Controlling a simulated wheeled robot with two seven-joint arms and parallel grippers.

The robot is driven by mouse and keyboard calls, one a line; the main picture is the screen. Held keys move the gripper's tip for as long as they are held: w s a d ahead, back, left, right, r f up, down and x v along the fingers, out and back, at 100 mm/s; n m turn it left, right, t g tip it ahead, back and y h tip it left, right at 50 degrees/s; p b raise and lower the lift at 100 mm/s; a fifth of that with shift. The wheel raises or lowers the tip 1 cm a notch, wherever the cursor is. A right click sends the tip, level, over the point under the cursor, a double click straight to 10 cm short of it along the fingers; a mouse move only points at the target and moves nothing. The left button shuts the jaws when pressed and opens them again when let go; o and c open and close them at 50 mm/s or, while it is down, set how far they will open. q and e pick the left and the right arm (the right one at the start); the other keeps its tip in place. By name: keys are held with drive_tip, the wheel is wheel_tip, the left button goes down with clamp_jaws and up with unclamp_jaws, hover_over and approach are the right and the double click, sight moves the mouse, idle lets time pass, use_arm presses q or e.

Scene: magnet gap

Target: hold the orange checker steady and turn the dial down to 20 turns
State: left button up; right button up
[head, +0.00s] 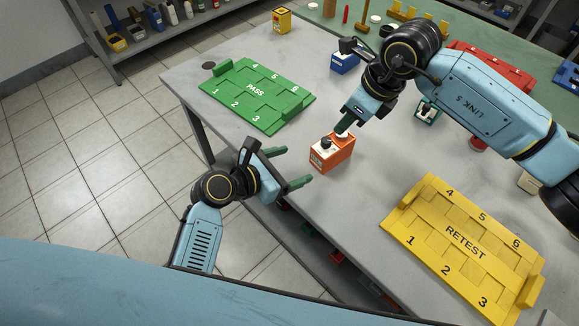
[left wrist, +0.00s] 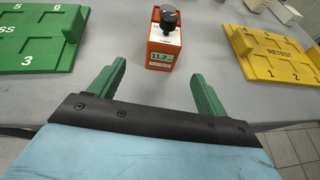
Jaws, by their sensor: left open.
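The orange checker (head: 328,157) stands upright on the grey table, with a black knob (head: 326,142) and a pale round part on top. The left wrist view shows the checker (left wrist: 164,58) straight ahead, with its black knob (left wrist: 169,20) and a small display (left wrist: 160,56) that seems to read 11.2. My left gripper (head: 291,168) is open; its green fingers point toward the checker but stay short of it, with nothing between them. My right gripper (head: 345,125) reaches down close over the checker's top rear. Its fingers overlap in view, so its grip and any contact are unclear.
The green PASS tray (head: 257,94) lies left of the checker, and the yellow RETEST tray (head: 465,240) lies to the right. A blue box (head: 345,62) and a yellow box (head: 282,20) stand farther back. Bare table surrounds the checker at the front.

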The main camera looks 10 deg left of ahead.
sight(327, 155)
use_arm(q)
drive_tip(key=shift+s+d+f+n, duration=0.1)
drive_tip(key=shift+s+n, duration=0.15)
drive_tip(key=shift+n, duration=0.05)
drive_tip(key=shift+w+d+f, duration=0.1)
drive_tip(key=shift+d, duration=0.05)
drive_tip(key=x, duration=1.2)
drive_tip(key=shift+w+d+f, duration=0.15)
drive_tip(key=shift+w+f, duration=0.1)
drive_tip(key=shift+w, duration=0.05)
